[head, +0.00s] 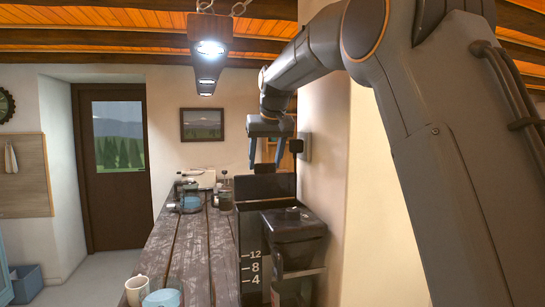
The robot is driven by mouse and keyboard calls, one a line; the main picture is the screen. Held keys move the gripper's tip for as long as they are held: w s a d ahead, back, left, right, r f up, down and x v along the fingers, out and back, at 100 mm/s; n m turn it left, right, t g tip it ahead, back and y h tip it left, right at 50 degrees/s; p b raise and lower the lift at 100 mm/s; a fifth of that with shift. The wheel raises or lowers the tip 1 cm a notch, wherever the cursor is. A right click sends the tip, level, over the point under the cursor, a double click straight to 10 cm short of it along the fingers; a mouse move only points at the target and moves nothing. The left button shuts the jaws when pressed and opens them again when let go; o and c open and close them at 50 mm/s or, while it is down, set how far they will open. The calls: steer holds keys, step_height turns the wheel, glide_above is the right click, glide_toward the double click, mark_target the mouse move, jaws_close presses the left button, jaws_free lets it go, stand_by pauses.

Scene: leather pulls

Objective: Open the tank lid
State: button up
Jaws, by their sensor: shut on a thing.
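The coffee maker's tank (253,268) is dark, with the marks 12, 8 and 4 on its front, and stands at the right end of the worktop. A black flat panel, which looks like the tank lid (268,187), stands upright at the back of the tank. My gripper (266,166) points down at the top edge of this lid, its two blue-grey fingers a little apart. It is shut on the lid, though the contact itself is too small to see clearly.
The machine's black brewing head (294,226) stands right of the tank, close to a pale wall pillar (325,170). A weathered wooden worktop (190,250) runs left of it.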

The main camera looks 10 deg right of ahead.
steer(key=shift+w+r, duration=0.1)
stand_by(0.3)
steer(key=o, duration=1.5)
steer(key=shift+d, duration=0.1)
